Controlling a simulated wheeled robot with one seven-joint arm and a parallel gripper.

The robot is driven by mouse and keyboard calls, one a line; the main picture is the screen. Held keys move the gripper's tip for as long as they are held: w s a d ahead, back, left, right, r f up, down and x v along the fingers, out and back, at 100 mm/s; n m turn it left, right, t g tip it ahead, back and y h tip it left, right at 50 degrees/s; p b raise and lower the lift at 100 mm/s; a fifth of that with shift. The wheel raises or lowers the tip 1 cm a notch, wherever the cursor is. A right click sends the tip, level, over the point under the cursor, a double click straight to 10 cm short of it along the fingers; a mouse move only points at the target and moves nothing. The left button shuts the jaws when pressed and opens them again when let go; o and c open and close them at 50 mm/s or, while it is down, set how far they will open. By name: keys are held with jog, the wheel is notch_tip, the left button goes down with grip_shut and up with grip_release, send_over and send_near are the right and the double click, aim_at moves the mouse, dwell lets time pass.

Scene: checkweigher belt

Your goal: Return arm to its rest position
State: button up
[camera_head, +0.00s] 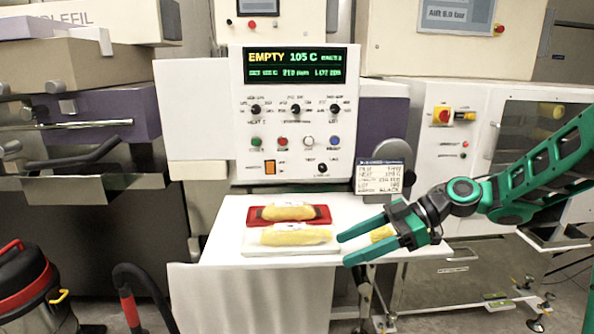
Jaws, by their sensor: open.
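My gripper (358,247) is at the end of my green and black arm, which reaches in from the right. Its two green fingers are apart and point left, with nothing seen between them. They are in front of the right part of the white shelf (222,238). A yellow wrapped item (296,235) lies on a white pad on the shelf, left of the fingertips. Another yellow item (288,211) lies on a red tray (322,211) behind it.
A white control panel (294,120) with knobs, buttons and a display reading "EMPTY 105 C" stands behind the shelf. A small label display (384,177) is at its lower right. A red and black vacuum (30,290) stands on the floor at left. Machine cabinets line the back.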

jog(key=s+d+f+m+t+h, duration=0.1)
jog(key=s+d+f+m+h, duration=0.25)
jog(key=d+m, duration=0.3)
jog(key=s+d+f+m+h, duration=0.3)
jog(key=s+d+m+h, duration=0.15)
jog(key=d, duration=0.35)
jog(key=s+d+m+h, duration=0.2)
jog(key=s+d+m, duration=0.4)
jog(key=s, duration=0.3)
jog(key=s+d+r+m+h, duration=0.1)
jog(key=s+d+m+h, duration=0.1)
jog(key=s+d+m, duration=0.5)
jog(key=s, duration=0.2)
jog(key=shift+s+d+r+g+h, duration=0.2)
jog(key=shift+s+d+g+h, duration=0.1)
jog(key=shift+s+d, duration=0.05)
